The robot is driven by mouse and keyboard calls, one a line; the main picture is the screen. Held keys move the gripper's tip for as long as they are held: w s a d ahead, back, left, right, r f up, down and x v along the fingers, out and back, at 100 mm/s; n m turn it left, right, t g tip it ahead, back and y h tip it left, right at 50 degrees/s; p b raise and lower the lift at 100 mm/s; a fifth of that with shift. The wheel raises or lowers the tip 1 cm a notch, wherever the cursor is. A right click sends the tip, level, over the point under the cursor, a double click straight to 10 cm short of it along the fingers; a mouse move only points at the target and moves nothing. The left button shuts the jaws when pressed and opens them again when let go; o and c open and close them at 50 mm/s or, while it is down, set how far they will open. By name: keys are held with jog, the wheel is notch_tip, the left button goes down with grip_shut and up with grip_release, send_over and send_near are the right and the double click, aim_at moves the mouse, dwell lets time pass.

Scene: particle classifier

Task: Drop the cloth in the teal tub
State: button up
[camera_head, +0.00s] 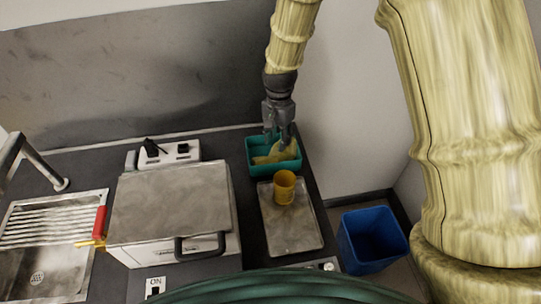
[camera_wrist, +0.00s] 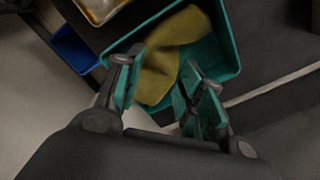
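The teal tub (camera_head: 262,169) stands at the back right of the dark counter; its rim also shows in the wrist view (camera_wrist: 232,50). The yellow cloth (camera_head: 272,156) lies crumpled inside the tub, and in the wrist view the cloth (camera_wrist: 176,50) spreads across the tub's floor. My gripper (camera_head: 280,142) is over the tub, pointing down. In the wrist view my gripper (camera_wrist: 158,92) has its teal-padded fingers spread apart, with the cloth beyond them. I see nothing held between the fingers.
A metal tray (camera_head: 290,232) with a yellow cup (camera_head: 284,187) sits in front of the tub. A blue bin (camera_head: 372,239) stands on the floor at right. A boxy machine (camera_head: 170,205) with a black handle is to the left, beside a sink (camera_head: 40,270).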

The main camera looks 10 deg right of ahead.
jog(key=o, duration=0.3)
jog(key=shift+o, duration=0.3)
jog(key=o, duration=0.5)
jog(key=shift+r, duration=0.1)
notch_tip(320, 180, up, 5)
jog(key=p, duration=0.4)
jog(key=shift+r, duration=0.2)
notch_tip(320, 180, up, 12)
dwell(0.5)
jog(key=shift+a+f, duration=0.1)
dwell(0.3)
